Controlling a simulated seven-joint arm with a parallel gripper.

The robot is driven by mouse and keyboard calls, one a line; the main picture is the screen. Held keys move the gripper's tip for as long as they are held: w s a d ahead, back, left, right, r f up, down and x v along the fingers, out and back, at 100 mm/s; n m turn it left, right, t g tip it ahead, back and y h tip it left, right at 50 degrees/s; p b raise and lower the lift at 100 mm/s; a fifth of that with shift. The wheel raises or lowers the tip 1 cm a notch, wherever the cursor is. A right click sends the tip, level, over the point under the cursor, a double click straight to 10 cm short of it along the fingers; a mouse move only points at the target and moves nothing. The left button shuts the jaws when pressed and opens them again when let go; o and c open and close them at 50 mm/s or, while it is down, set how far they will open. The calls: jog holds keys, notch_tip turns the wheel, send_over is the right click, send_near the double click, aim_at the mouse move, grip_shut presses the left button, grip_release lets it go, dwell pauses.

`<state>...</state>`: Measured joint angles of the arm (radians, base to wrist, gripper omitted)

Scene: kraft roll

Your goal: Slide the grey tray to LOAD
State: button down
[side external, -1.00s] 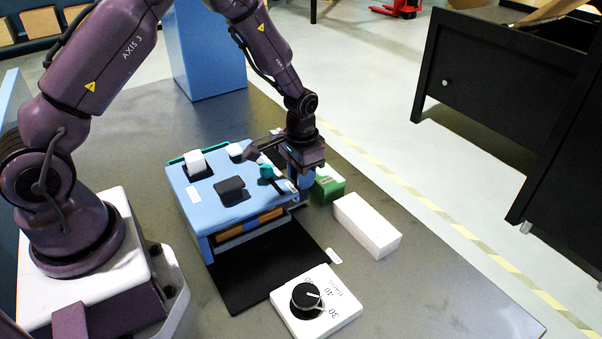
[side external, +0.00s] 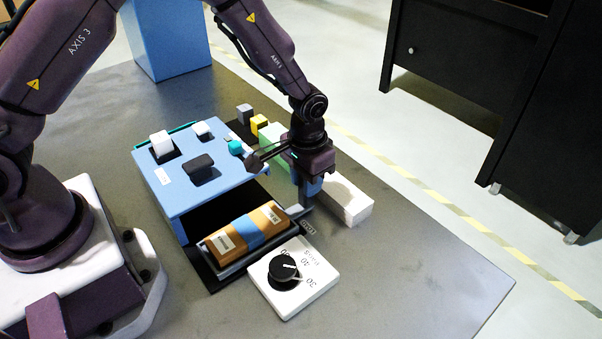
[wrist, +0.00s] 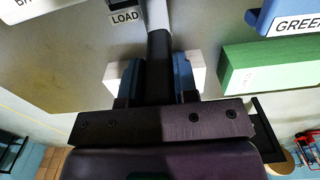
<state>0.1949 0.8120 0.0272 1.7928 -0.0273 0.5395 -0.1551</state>
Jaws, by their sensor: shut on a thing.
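The grey tray (side external: 245,261) sticks out from under the blue housing (side external: 222,188), over a black strip. It carries a brown kraft roll (side external: 222,241) with a blue band and pale labels. My gripper (side external: 311,190) points down at the tray's right end. Its blue fingers are shut on the tray's dark bar-like handle (wrist: 158,65), seen between them in the wrist view. The LOAD label (wrist: 125,16) lies on the table close to the handle, and a small label (side external: 307,228) shows beside the tray end in the side view.
A white dial box (side external: 318,284) with a black knob stands close in front of the tray. A white block (side external: 350,200) lies just right of my gripper. Green (wrist: 265,66), yellow (side external: 259,123) and grey (side external: 244,113) blocks line up behind. The table's right front is clear.

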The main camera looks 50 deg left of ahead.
jog(key=shift+d, duration=0.4)
jog(key=c, duration=1.1)
grip_release()
jog(key=shift+c, duration=0.2)
jog(key=shift+o, duration=1.3)
jog(key=shift+a, duration=0.1)
notch_tip(320, 180, up, 13)
jog(key=shift+s, duration=0.1)
jog(key=s+a+r+t, duration=0.2)
jog(key=s+a+r, duration=0.1)
jog(key=s+r, duration=0.5)
jog(key=s+a+r+t, duration=0.3)
jog(key=s+r, duration=0.5)
jog(key=s, duration=0.5)
jog(key=shift+a+t, duration=0.3)
jog(key=shift+a, duration=0.5)
